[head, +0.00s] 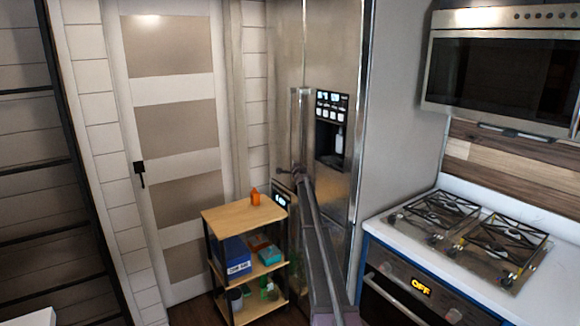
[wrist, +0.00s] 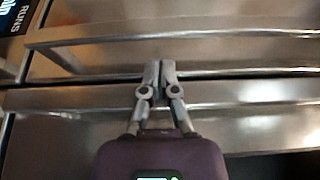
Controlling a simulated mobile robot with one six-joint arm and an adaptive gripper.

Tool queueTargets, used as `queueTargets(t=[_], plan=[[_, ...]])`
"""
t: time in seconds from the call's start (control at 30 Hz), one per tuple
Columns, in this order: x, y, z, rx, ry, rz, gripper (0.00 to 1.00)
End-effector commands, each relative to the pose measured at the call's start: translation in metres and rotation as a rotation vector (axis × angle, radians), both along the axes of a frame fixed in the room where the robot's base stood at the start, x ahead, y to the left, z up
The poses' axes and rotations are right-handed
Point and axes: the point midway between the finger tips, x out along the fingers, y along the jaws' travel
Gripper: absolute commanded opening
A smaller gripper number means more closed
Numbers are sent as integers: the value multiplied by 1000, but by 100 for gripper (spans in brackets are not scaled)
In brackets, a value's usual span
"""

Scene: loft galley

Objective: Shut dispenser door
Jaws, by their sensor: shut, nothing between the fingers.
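The dispenser door (head: 333,70) is the tall steel fridge door with a black dispenser panel (head: 331,105) and a recess below it. A long upright handle (head: 295,125) runs beside the door seam. My gripper (wrist: 160,68) is shut and empty, its fingertips together in front of the steel. In the wrist view a handle bar (wrist: 110,38) crosses above the fingertips and the seam runs close by them. I cannot tell whether the fingers touch the steel. My arm covers the lower part of the door in the head view, and how far the door stands open is unclear.
A wooden-topped shelf cart (head: 240,216) with an orange bottle (head: 255,197) stands left of the fridge. A stove (head: 470,228) and white counter (head: 385,240) are at right, under a microwave (head: 500,75). A panelled door (head: 170,90) is behind the cart.

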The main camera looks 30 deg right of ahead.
Motion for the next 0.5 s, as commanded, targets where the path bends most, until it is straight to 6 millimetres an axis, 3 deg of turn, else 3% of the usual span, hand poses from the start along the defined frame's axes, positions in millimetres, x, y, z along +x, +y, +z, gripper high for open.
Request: queueTargets(t=[0.27,0.5], plan=[[0,13,0,0,0,2,0],[-5,41,-1,0,0,1,0]])
